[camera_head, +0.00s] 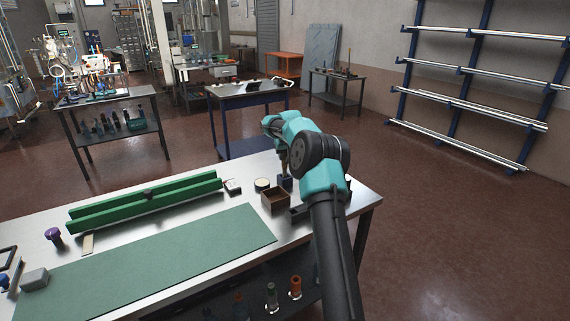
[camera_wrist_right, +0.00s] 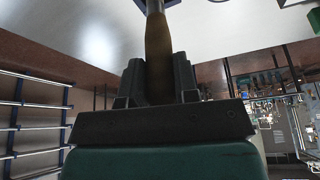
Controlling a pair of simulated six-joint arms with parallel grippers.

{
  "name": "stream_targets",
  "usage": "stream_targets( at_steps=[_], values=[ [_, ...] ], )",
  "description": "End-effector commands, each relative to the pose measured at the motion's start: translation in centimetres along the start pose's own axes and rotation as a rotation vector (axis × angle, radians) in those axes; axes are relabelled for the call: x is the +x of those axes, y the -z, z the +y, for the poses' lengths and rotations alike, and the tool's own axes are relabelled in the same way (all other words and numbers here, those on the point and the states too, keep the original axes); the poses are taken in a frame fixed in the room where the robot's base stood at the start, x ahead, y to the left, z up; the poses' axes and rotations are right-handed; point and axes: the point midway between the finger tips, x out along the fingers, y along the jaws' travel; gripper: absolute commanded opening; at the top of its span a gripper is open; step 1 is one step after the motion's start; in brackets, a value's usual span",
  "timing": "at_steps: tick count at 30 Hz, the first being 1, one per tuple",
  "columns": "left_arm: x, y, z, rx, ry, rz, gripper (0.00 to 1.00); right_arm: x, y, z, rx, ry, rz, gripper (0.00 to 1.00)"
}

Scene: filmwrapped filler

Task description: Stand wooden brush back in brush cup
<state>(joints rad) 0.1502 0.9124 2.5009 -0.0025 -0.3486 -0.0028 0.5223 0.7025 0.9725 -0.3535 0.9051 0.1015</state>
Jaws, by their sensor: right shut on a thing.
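The wooden brush (camera_wrist_right: 158,55) has a brown handle and a paler metal-looking part at the top of the wrist view. My right gripper (camera_wrist_right: 158,75) is shut on the handle, with one dark finger on each side. In the head view the right arm reaches over the bench's right end, and the gripper is largely hidden by its own wrist. A small dark blue cup (camera_head: 285,182), seemingly the brush cup, stands just below it. I cannot tell whether the brush's lower end is inside the cup or above it. My left gripper is not in view.
A brown open box (camera_head: 275,204) stands close in front of the cup, with a round pale-topped tin (camera_head: 262,184) to its left. Green rails (camera_head: 145,203) and a green mat (camera_head: 160,262) cover much of the bench. The bench's right edge is near.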

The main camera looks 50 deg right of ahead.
Motion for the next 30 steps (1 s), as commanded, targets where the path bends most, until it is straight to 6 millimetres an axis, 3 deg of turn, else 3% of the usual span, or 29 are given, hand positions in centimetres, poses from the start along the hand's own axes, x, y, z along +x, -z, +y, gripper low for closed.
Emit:
stream_targets(
  at_steps=[5,13,26,27,30],
  values=[
    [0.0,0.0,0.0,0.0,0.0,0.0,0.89,0.5,-0.2,0.0,0.0,0.0,-0.002,0.05],
    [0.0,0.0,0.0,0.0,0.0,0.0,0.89,3.4,-1.5,0.0,-0.001,0.0,-0.003,0.05],
    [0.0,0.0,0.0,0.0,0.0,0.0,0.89,3.8,-1.6,0.0,-0.001,0.0,-0.001,0.05],
    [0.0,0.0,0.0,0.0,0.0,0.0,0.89,3.7,-1.6,0.0,-0.001,0.001,0.0,0.32],
    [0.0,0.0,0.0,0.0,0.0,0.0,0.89,3.7,-1.6,0.0,-0.001,0.001,0.0,0.42]
  ],
)
